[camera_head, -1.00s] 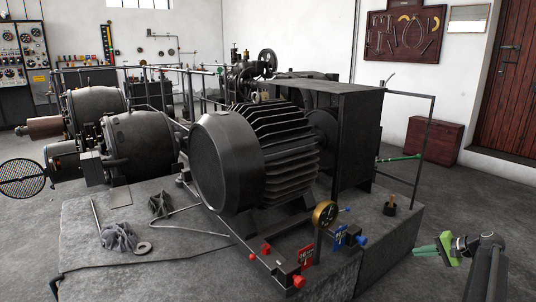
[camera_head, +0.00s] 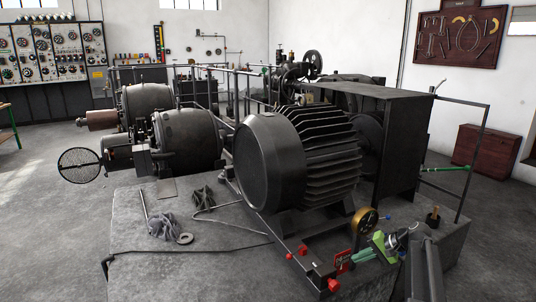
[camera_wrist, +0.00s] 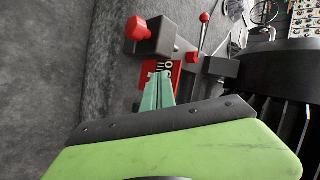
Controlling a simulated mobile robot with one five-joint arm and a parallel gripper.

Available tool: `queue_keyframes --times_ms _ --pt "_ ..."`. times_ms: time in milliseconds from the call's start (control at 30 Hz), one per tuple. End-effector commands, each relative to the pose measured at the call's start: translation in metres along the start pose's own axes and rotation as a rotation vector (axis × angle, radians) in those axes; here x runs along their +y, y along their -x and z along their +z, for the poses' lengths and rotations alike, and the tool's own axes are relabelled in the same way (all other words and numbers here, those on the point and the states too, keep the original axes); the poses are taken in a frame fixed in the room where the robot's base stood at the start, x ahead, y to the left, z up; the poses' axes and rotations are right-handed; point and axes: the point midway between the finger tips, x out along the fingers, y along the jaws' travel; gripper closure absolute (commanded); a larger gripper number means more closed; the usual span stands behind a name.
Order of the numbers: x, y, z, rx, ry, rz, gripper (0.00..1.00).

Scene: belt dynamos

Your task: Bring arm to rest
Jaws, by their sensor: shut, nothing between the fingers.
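My gripper (camera_head: 358,257) is shut and empty, at the lower right of the head view, pointing left over the near right part of the concrete plinth (camera_head: 215,270). In the wrist view its green fingers (camera_wrist: 157,92) are together in front of a red plate (camera_wrist: 163,72) with dark markings. I cannot tell whether they touch it. My arm link (camera_head: 424,270) rises from the bottom edge of the head view.
A large black finned motor (camera_head: 270,165) stands on the plinth. Near my gripper are a brass gauge (camera_head: 366,221) and a red knob (camera_head: 333,285). A grey rag (camera_head: 164,228) and a ring (camera_head: 184,239) lie left. Floor at left is clear.

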Motion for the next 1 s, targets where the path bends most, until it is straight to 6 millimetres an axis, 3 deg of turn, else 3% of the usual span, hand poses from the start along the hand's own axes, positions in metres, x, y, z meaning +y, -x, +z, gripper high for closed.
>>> queue_keyframes --times_ms 33,100,200,367,500,667,1000 --pt "-0.024 -0.027 0.037 -0.046 0.050 0.039 1.00" --pt "-0.043 -0.059 0.080 -0.099 0.116 0.107 1.00" --pt "-0.059 -0.091 0.137 -0.160 0.209 0.208 1.00" --pt "-0.062 -0.116 0.219 -0.226 0.354 0.380 1.00" --pt "-0.041 -0.109 0.268 -0.248 0.457 0.544 1.00" --pt "0.008 -0.069 0.283 -0.222 0.502 0.747 1.00" --pt "-0.064 0.004 0.274 -0.224 0.511 0.777 1.00"
